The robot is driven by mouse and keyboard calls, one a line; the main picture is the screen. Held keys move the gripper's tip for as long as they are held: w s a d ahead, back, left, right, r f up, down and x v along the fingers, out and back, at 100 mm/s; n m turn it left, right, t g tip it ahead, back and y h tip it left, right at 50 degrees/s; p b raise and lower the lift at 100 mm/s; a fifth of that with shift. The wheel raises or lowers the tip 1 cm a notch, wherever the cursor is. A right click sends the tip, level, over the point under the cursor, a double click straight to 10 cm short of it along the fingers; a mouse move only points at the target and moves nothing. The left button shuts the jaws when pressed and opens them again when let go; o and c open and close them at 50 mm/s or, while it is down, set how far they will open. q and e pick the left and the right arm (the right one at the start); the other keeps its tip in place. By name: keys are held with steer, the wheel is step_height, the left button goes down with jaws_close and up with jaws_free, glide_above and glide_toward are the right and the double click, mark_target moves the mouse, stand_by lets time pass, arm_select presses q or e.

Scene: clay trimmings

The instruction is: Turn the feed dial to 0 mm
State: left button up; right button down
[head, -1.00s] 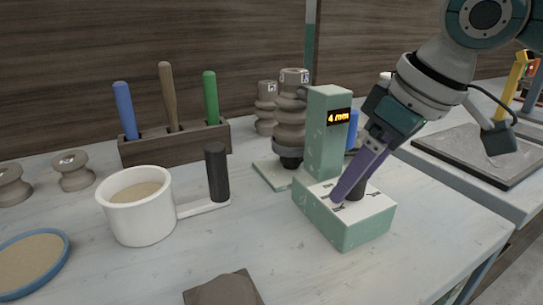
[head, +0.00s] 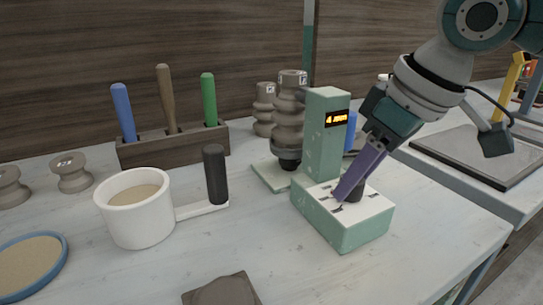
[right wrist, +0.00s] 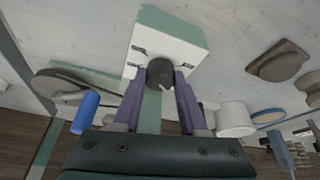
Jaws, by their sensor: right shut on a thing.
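The feed dial (right wrist: 160,73) is a dark round knob with a light pointer mark. It stands on the white top plate of a green machine box (head: 345,232); the dial also shows in the head view (head: 355,193), partly behind a finger. My right gripper (right wrist: 159,80) has its purple fingers on both sides of the dial, shut on it; it also shows in the head view (head: 347,192). The orange display (head: 337,118) on the green column (head: 325,150) appears to read 4 mm. Dark marks on the plate around the dial are too small to read. My left gripper is not in view.
A white pot (head: 138,220) with a dark-handled arm stands left of the machine. A grey slab tray (head: 470,155) lies at right. The table front right is clear.

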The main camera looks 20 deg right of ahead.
steer(key=shift+r+n+p, duration=0.2)
steer(key=shift+n+p, duration=0.4)
steer(key=shift+p, duration=0.5)
steer(key=shift+n+g+y+p, duration=0.3)
steer(key=shift+n+y+p, duration=0.2)
steer(key=shift+n+p, duration=0.65)
steer(key=shift+n, duration=0.05)
steer(key=shift+w+f+n+g+y, duration=0.15)
steer(key=shift+n+g+y, duration=0.2)
steer(key=shift+n, duration=0.55)
steer(key=n, duration=0.2)
steer(key=shift+f+n+g+y, duration=0.1)
steer(key=shift+n+g+y, duration=0.25)
steer(key=shift+n, duration=0.05)
steer(key=n+b, duration=0.1)
steer(key=n, duration=0.1)
steer(key=n+g+b, duration=0.1)
steer(key=n, duration=0.1)
steer(key=shift+w+d+g+y, duration=0.1)
steer(key=shift+g+y, duration=0.2)
